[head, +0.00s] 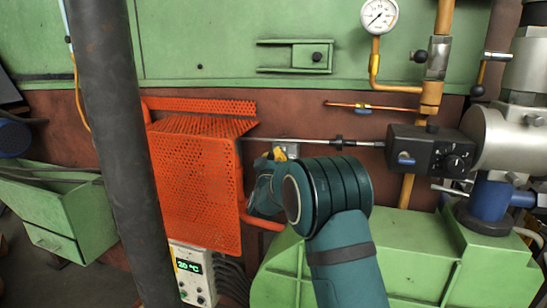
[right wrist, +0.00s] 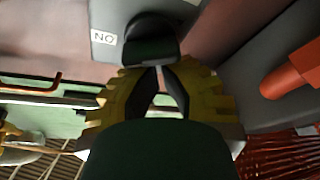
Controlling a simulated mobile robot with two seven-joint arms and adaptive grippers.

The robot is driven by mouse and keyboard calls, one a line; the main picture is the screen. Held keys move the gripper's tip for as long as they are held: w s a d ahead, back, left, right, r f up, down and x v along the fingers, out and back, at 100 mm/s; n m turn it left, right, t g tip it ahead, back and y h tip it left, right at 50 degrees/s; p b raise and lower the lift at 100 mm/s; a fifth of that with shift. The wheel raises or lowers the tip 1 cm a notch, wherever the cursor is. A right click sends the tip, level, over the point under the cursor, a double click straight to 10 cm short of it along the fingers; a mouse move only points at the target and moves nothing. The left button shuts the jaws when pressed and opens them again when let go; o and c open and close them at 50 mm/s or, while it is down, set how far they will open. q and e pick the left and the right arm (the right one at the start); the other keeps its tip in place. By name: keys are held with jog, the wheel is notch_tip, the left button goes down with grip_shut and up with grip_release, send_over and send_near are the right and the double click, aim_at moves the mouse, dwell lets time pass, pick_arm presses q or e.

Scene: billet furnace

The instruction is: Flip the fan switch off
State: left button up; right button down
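The fan switch appears to be a small grey box (head: 292,146) on the wall, mostly hidden behind my right arm in the head view. In the right wrist view a grey box face (right wrist: 110,18) carries a white label, upside down, that seems to read ON. A dark rounded knob or lever (right wrist: 150,45) stands out from that face. My right gripper (right wrist: 159,70) has its fingertips drawn together right at this knob; I cannot tell whether they touch it. In the head view the right gripper (head: 279,154) is at the box. My left gripper is not in view.
An orange mesh guard (head: 195,185) stands just left of my right gripper. A thin rod (head: 310,141) runs right to a black actuator (head: 430,150). A control box (head: 193,275) reading about 20 °C sits below. A dark post (head: 112,130) crosses the left side.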

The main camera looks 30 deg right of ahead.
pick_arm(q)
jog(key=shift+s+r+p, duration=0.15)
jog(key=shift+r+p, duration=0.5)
pick_arm(e)
jog(key=shift+w+a+f+n+y, duration=0.1)
jog(key=shift+n+y, duration=0.5)
jog(key=shift+n, duration=0.5)
pick_arm(q)
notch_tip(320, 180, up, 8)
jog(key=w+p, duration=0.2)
jog(key=p, duration=0.6)
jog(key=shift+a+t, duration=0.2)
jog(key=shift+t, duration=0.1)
pick_arm(e)
jog(key=shift+w+a+f+n+g+y, duration=0.15)
jog(key=shift+f+n+y, duration=0.35)
jog(key=shift+n, duration=1.45)
jog(key=shift+w+f+n+g+y, duration=0.2)
jog(key=shift+n+y, duration=0.55)
jog(key=shift+n, duration=1.15)
jog(key=shift+s+a+f+n+g+y, duration=0.15)
jog(key=shift+f+n+y, duration=0.4)
jog(key=shift+n, duration=1.4)
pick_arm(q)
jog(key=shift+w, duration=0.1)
pick_arm(e)
jog(key=shift+w+r, duration=0.1)
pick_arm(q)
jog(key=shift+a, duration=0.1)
